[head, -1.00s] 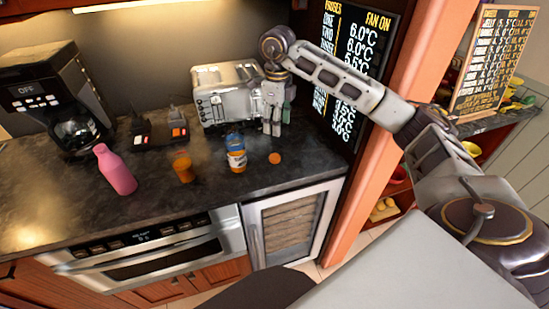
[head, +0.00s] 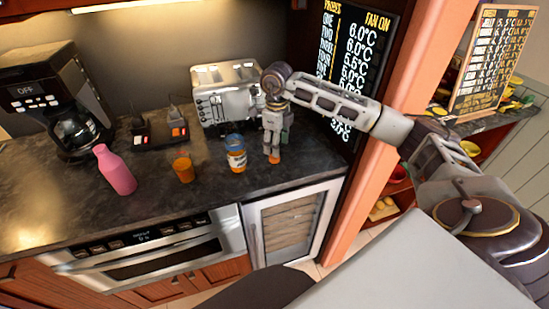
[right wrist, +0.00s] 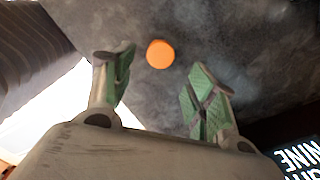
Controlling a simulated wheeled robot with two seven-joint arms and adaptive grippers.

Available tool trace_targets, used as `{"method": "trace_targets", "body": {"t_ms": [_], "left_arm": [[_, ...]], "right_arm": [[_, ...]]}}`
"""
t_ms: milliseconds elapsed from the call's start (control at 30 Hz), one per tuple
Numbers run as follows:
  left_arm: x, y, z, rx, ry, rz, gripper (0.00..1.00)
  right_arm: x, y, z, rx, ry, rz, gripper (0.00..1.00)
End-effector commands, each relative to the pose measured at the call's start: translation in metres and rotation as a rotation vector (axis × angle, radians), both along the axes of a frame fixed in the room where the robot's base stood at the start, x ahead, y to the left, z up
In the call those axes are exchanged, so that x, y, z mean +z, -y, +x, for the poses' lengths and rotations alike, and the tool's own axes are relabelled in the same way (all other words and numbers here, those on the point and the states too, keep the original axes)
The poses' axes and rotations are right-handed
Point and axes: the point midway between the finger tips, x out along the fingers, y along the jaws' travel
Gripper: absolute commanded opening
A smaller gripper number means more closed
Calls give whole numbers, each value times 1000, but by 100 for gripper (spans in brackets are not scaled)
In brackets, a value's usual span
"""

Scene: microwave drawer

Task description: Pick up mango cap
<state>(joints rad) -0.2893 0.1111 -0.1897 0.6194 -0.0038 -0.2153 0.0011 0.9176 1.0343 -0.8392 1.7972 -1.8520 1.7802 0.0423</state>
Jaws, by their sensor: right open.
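The mango cap is a small orange disc (head: 274,159) on the dark counter, right of the blue-and-orange bottle (head: 236,155). In the right wrist view the cap (right wrist: 160,54) lies beyond the fingertips, between their lines and a little nearer the left finger. My right gripper (head: 273,145) points down just above the cap and partly hides it in the head view. Its green-padded fingers (right wrist: 160,85) are spread open with nothing between them. My left gripper is not in view.
An orange cup (head: 183,169) and a pink bottle (head: 115,170) stand to the left. A silver toaster (head: 226,95) stands behind the gripper, and a coffee maker (head: 65,105) at the far left. The counter's front edge is close to the cap.

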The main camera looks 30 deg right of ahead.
Motion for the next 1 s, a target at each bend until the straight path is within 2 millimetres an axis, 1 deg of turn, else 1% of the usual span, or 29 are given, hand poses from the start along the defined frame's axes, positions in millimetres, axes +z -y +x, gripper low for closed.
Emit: {"method": "trace_targets", "body": {"t_ms": [100, 200, 367, 533, 667, 733, 900, 1000], "left_arm": [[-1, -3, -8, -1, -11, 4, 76], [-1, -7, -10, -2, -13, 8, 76], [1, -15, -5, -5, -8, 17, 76], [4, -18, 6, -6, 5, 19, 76], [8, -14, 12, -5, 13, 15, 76], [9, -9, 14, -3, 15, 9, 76], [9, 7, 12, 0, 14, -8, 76], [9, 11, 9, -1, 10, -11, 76]], "right_arm": [[0, 0, 0, 0, 0, 0, 57], [0, 0, 0, 0, 0, 0, 57], [-2, 0, 0, 0, -1, 0, 57], [-13, -1, 0, 0, -3, 1, 57], [-27, -2, 0, 1, -3, 1, 57], [-36, -2, 0, 1, -4, 1, 57], [-50, -2, 1, 1, -1, 0, 57], [-52, -2, 1, 1, -1, 0, 57]]}}
